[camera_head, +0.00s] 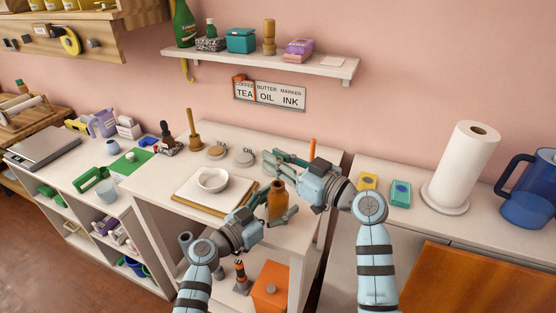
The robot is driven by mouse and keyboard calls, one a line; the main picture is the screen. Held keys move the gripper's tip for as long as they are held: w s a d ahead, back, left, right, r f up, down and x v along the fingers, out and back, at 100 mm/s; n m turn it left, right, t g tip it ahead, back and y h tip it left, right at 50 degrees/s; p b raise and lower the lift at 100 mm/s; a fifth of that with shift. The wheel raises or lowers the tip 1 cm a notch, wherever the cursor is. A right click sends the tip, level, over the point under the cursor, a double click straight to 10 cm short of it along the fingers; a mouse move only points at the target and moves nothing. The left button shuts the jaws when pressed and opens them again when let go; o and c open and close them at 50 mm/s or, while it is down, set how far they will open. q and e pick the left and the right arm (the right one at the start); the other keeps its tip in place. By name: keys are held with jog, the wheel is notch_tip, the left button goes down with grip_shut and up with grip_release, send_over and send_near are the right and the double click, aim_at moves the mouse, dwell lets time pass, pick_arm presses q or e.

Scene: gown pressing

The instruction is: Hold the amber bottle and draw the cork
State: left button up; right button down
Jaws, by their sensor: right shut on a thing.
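The amber bottle (277,203) stands upright near the front right of the white table, its neck pointing up. My right gripper (269,163) comes in from the right, just above the bottle's neck. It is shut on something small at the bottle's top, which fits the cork. The cork itself is hidden by the fingers.
A paper towel roll (466,160) and a blue jug (530,190) stand on the right counter. An orange box (271,285) sits on the lower shelf.

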pick_arm(q)
jog(key=v, duration=1.2)
